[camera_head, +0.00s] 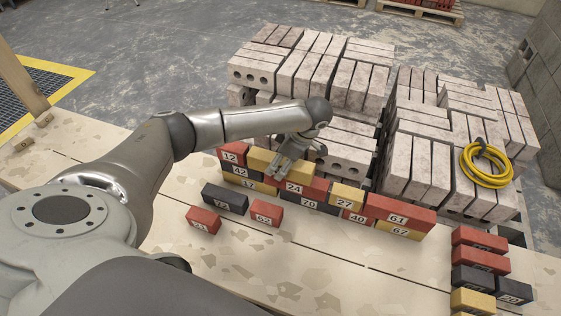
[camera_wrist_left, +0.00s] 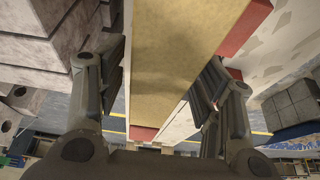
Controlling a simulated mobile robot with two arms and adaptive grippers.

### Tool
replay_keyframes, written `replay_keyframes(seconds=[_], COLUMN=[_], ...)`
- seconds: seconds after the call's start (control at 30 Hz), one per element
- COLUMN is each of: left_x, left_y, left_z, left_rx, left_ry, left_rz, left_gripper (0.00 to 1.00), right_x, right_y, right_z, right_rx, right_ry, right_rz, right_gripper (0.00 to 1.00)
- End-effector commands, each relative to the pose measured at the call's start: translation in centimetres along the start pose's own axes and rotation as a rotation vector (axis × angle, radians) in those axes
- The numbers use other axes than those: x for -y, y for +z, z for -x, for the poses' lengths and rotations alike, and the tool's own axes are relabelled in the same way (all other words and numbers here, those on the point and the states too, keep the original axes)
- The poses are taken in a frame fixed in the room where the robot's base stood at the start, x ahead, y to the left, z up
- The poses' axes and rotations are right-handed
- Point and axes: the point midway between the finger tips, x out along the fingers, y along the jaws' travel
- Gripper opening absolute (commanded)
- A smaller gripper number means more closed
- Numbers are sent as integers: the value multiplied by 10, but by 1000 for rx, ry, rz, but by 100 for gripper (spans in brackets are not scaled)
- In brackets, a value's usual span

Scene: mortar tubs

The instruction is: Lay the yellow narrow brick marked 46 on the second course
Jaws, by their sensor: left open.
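My left gripper (camera_head: 284,168) is over the left part of the numbered brick wall, fingers pointing down. In the left wrist view a yellow brick (camera_wrist_left: 175,70) lies between my spread fingers, with red brick (camera_wrist_left: 245,25) showing beside and below it. I cannot see that the fingers touch it. In the head view a yellow brick (camera_head: 259,157) shows beside the gripper, right of the red brick marked 12 (camera_head: 231,153). Its number is hidden or unreadable, so I cannot confirm 46. The upper row includes black 42, red 24, yellow 27 (camera_head: 345,198) and red 61 (camera_head: 400,214).
Loose black 73 (camera_head: 224,198), red 21 (camera_head: 203,220) and red 62 (camera_head: 265,213) lie in front of the wall. Red, black and yellow bricks (camera_head: 480,258) stand at the right. Pale block stacks (camera_head: 345,80) and a coiled yellow hose (camera_head: 486,165) are behind.

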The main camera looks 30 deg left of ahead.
Motion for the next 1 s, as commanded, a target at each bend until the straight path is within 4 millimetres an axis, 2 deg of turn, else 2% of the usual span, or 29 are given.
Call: replay_keyframes(seconds=[0.5, 0.7, 1.0], left_x=[-1, -1, 0], left_y=[1, 0, 0], left_z=[102, 116, 118], left_rx=[3, 2, 2], left_ry=[7, 4, 3], left_rz=[0, 0, 0], left_gripper=[60, 60, 60], right_x=[-1, -2, -4], right_y=[2, 2, 3], right_z=[-16, -16, -16], right_rx=[0, 1, 1], right_ry=[1, 3, 4], right_rz=[0, 0, 0], right_gripper=[60, 60, 60])
